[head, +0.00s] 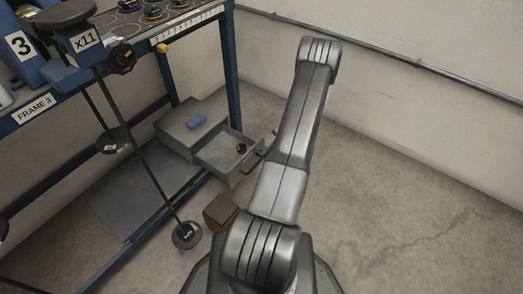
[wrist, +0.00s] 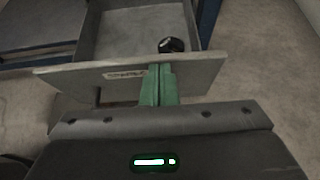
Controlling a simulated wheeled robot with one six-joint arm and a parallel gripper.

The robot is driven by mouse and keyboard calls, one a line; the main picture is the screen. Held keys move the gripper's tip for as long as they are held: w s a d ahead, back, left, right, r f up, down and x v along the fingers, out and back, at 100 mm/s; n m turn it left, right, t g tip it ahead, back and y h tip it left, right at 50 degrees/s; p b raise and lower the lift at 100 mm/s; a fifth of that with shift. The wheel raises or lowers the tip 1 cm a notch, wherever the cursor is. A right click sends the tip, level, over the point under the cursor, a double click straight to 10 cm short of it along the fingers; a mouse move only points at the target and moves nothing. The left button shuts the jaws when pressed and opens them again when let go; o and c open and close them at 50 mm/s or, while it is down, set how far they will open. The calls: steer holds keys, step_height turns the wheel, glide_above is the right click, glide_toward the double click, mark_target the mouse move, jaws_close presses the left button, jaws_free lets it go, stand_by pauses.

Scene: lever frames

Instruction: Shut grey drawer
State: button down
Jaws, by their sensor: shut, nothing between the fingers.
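The grey drawer (head: 222,152) stands pulled out of its grey cabinet (head: 190,122), low beside the blue frame. A small dark round object lies in it. In the wrist view the drawer's front panel (wrist: 90,80) spans the picture, with a label on it and the black object (wrist: 171,45) behind it. My gripper (wrist: 160,82) is shut and empty, its green fingers at the outer face of the panel, right of the label. I cannot tell whether they touch it. In the head view my gripper (head: 262,150) is partly hidden behind my arm.
A brown box (head: 221,212) stands on the floor in front of the drawer. A rod with dark round weights (head: 187,235) hangs to the left. The blue frame (head: 232,60) rises behind. Floor to the right is clear.

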steer(key=w+a+b, duration=0.5)
steer(key=w+a, duration=0.7)
steer(key=a, duration=0.4)
steer(key=shift+w+a, duration=0.15)
steer(key=shift+a, duration=0.2)
steer(key=shift+r, duration=0.2)
